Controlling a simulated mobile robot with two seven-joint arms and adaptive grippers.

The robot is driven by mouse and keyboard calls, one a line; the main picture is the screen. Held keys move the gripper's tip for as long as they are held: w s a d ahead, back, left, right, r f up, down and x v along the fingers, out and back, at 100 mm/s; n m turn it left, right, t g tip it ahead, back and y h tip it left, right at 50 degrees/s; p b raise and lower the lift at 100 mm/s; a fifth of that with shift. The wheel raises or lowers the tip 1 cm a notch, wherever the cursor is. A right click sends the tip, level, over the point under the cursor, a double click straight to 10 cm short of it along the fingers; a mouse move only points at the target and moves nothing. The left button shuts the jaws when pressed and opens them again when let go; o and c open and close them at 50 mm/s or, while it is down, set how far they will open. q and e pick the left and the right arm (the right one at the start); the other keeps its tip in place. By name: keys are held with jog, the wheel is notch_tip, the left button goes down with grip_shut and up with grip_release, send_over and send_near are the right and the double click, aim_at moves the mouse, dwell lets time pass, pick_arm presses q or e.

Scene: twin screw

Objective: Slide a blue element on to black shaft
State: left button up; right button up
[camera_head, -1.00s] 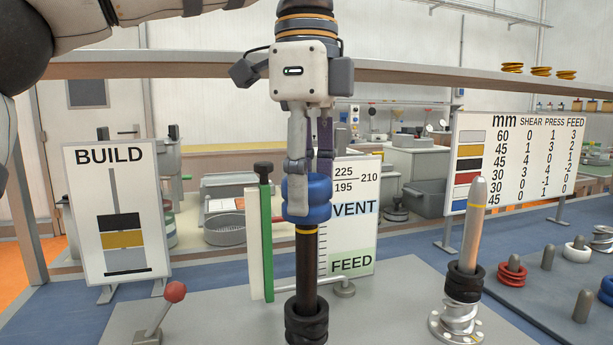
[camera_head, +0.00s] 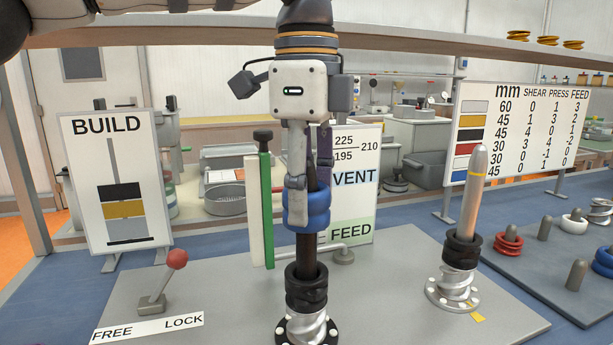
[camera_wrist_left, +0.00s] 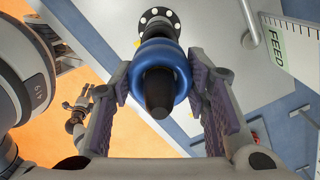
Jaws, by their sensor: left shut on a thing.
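The blue element (camera_head: 306,210) is a thick ring around the upper part of the left black shaft (camera_head: 306,252). My left gripper (camera_head: 309,188) is shut on it from both sides. In the left wrist view the shaft's dark tip (camera_wrist_left: 159,92) comes through the blue ring (camera_wrist_left: 163,58) between the finger pads. Lower on this shaft sit a black element (camera_head: 306,287) and a silver screw element (camera_head: 306,328), with bare shaft between black and blue. My right gripper seems to show small in the left wrist view (camera_wrist_left: 80,98); its fingers are unclear.
A second shaft (camera_head: 475,200) with a grey tip, black element and silver screw stands to the right. A green-and-white gauge (camera_head: 266,205) stands close behind my gripper. A red-knobbed lever (camera_head: 176,260) is at left. Rings and pegs (camera_head: 508,244) fill the far right.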

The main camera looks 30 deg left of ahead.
pick_arm(q)
jog(key=shift+f, duration=2.1)
jog(key=o, duration=1.4)
notch_tip(320, 180, up, 12)
jog(key=shift+r, duration=0.1)
